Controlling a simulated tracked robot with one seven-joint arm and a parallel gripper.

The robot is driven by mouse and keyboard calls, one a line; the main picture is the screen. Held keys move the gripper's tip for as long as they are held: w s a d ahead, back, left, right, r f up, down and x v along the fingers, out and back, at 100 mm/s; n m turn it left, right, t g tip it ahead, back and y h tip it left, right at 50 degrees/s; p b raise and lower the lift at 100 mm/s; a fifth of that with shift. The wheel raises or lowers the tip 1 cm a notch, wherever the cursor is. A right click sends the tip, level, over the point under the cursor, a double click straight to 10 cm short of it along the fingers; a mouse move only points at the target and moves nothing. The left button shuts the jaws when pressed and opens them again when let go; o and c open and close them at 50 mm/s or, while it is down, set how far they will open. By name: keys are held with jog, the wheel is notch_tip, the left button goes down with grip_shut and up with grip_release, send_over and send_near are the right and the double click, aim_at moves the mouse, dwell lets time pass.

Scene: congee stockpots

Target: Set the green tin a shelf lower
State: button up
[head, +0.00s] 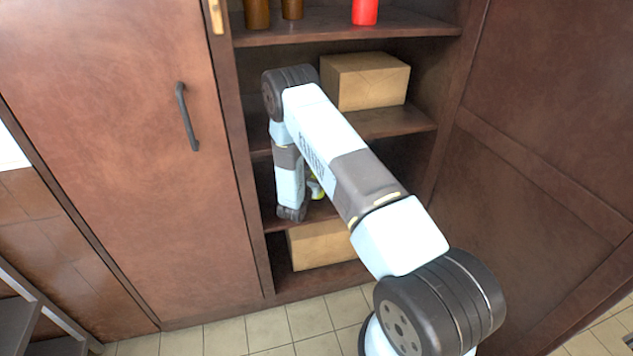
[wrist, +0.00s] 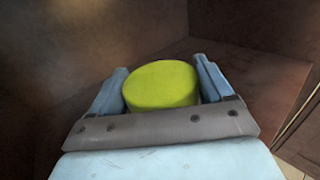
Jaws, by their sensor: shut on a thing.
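The green tin (wrist: 160,85) is yellow-green and round, seen from above in the wrist view. My gripper (wrist: 161,78) is shut on it, one blue-grey finger on each side. In the head view a small yellow-green part of the tin (head: 316,189) shows beside my arm, in the compartment below the upper cardboard box. Most of the tin and gripper are hidden there by my arm. The shelf (head: 325,212) under that compartment shows its front edge. I cannot tell whether the tin touches this shelf.
A cardboard box (head: 366,82) stands on the shelf above, and another box (head: 322,243) stands in the bottom compartment. Brown jars (head: 257,13) and a red tin (head: 365,11) stand on the top shelf. A closed cupboard door (head: 110,150) is at left; a wooden panel (head: 540,150) at right.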

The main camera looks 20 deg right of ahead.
jog(key=shift+w+f, duration=0.3)
jog(key=shift+f, duration=0.2)
notch_tip(320, 180, down, 3)
jog(key=shift+r, duration=0.2)
jog(key=o, duration=1.2)
jog(key=v, duration=1.2)
